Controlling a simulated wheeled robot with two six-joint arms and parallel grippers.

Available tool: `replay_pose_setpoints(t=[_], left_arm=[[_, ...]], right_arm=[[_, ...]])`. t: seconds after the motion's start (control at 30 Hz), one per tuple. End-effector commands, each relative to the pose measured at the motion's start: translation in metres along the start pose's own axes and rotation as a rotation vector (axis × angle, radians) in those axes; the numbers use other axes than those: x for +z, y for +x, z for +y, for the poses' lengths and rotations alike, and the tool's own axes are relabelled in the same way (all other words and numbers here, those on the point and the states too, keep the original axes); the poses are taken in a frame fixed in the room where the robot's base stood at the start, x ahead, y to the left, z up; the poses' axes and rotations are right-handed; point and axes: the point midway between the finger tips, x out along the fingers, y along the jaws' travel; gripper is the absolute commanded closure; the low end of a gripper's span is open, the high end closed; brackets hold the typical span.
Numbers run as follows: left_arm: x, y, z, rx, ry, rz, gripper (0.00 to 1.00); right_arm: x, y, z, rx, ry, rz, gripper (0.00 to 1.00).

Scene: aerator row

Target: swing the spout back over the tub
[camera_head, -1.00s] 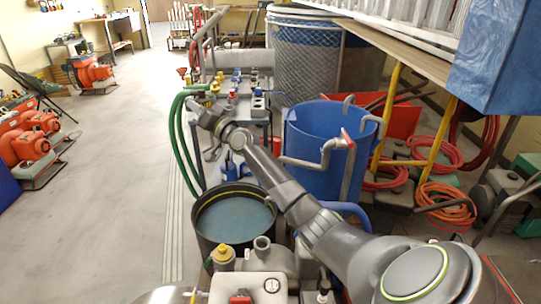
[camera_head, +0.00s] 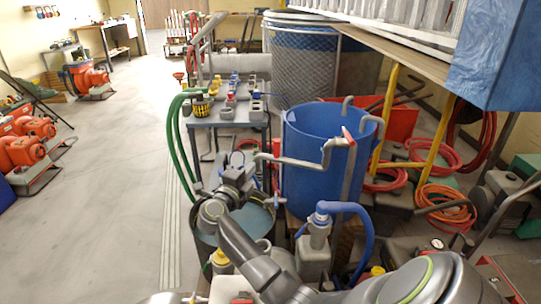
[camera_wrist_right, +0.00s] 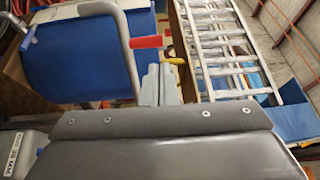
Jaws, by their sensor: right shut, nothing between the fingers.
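The spout (camera_head: 300,162) is a bent grey pipe with a red lever at its right end. It crosses the front of the blue tub (camera_head: 305,190), and its free end points left, outside that tub's rim. In the right wrist view, the spout (camera_wrist_right: 122,25) curves beside the blue tub (camera_wrist_right: 80,62). A dark round tub (camera_head: 201,240) holding bluish liquid stands nearer, mostly hidden by my right arm. My right gripper (camera_head: 240,160) is shut and empty, left of the spout's free end. Its closed fingers also show in the wrist view (camera_wrist_right: 161,82). My left gripper is out of view.
A grey bench (camera_head: 228,119) with small fittings stands behind my right gripper, with green hoses (camera_head: 178,135) at its left. A pump with a blue hose (camera_head: 360,215) stands right of my arm. Yellow posts (camera_head: 437,150) and coiled hoses are farther right.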

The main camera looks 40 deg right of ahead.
Motion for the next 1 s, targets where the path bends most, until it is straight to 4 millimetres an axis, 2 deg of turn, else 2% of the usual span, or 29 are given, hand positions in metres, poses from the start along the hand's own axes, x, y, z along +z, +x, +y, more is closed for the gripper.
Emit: replay_pose_setpoints(t=[0.13, 0.27, 0.7, 0.83, 1.0], left_arm=[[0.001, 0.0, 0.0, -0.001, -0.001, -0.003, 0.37], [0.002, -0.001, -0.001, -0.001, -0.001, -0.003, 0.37], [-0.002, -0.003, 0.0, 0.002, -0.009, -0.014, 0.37], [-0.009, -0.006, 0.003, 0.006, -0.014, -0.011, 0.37], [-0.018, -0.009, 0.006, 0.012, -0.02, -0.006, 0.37]], right_arm=[[-0.008, -0.004, 0.012, 0.047, -0.002, 0.039, 1.0], [-0.009, 0.008, 0.013, 0.05, -0.003, 0.043, 1.0], [-0.013, 0.098, 0.017, 0.047, -0.003, 0.045, 1.0], [-0.014, 0.117, 0.019, 0.048, -0.002, 0.044, 1.0], [-0.014, 0.131, 0.019, 0.048, -0.001, 0.042, 1.0]])
